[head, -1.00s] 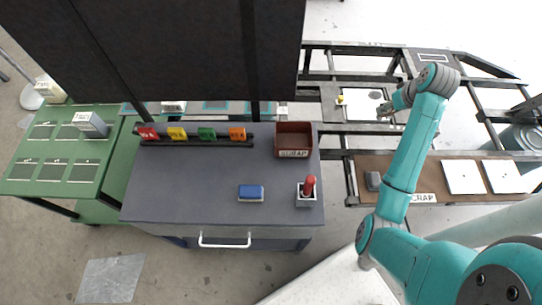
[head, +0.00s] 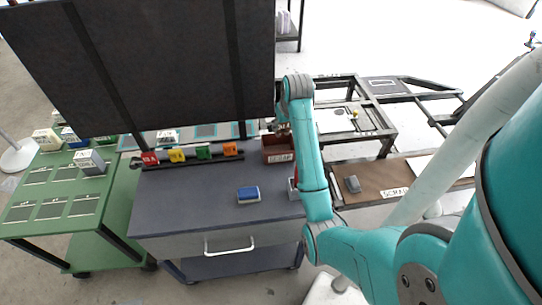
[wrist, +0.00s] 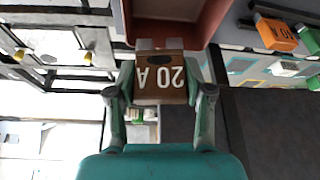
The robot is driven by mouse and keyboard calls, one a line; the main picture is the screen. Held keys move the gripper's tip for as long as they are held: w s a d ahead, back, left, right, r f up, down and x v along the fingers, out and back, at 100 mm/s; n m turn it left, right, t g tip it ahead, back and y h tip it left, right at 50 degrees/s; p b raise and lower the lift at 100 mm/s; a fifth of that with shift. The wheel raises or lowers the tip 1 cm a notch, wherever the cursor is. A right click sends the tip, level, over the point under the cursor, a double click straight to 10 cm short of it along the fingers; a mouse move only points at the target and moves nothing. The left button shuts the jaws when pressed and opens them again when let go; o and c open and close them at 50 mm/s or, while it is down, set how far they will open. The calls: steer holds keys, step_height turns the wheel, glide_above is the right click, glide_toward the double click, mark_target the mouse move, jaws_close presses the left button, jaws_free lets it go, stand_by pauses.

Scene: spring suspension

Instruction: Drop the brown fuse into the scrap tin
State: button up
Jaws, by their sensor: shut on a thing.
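The brown fuse (wrist: 160,78), marked 20 A, is held between the two fingers of my gripper (wrist: 160,88) in the wrist view. In the head view my gripper (head: 278,128) is at the back of the grey workbench, close to the scrap tin, and the fuse is hard to make out. The scrap tin (head: 277,157) is an open reddish-brown box with a SCRAP label on its front. My arm partly covers its right side. In the wrist view the tin (wrist: 178,12) shows at the top edge, just beyond the fuse.
A rack with red, yellow, green and orange fuses (head: 230,149) stands left of the tin. A blue block (head: 248,194) lies on the workbench (head: 180,205). A brown board with another SCRAP label (head: 397,192) is to the right.

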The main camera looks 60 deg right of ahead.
steer(key=shift+f, duration=2.85)
steer(key=o, duration=1.1)
steer(key=shift+r, duration=0.15)
steer(key=v, duration=0.7)
steer(key=shift+s+r, duration=0.1)
steer(key=shift+a, duration=0.1)
